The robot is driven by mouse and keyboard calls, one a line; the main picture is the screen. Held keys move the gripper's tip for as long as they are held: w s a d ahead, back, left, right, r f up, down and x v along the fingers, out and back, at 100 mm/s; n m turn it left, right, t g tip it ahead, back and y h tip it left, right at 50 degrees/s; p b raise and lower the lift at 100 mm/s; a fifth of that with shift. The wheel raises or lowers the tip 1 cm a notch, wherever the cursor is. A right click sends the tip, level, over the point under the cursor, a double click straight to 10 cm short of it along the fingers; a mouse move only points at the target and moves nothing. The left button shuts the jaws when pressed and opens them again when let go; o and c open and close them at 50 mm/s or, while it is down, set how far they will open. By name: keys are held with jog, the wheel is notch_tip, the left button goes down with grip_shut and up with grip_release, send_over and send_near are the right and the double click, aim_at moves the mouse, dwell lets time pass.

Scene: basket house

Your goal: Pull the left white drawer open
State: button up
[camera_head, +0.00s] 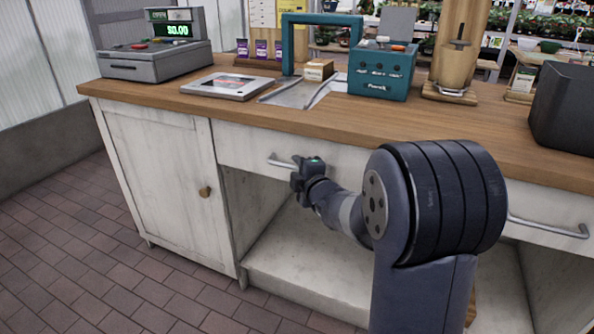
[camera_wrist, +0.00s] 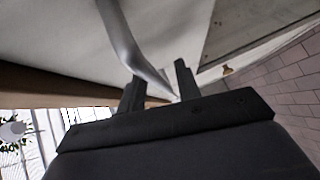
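The left white drawer (camera_head: 241,146) sits under the wooden counter top and looks flush with the counter's front. Its curved metal handle (camera_head: 279,160) runs sideways, and its right end is hidden behind my gripper (camera_head: 300,178). In the wrist view, the handle (camera_wrist: 128,45) passes between the two fingers of my gripper (camera_wrist: 158,88). The fingers stand apart, with space beside the bar, so my gripper is open around the handle. Whether a finger touches the bar is unclear.
A cabinet door (camera_head: 162,176) with a round knob is left of the drawer. Below the drawer is an open shelf (camera_head: 310,268). Another drawer handle (camera_head: 548,226) is at the right. Brick floor (camera_head: 75,235) at left is clear.

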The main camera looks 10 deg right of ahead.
jog(key=shift+w+a, duration=0.2)
jog(key=shift+w, duration=0.2)
grip_shut()
dwell(0.4)
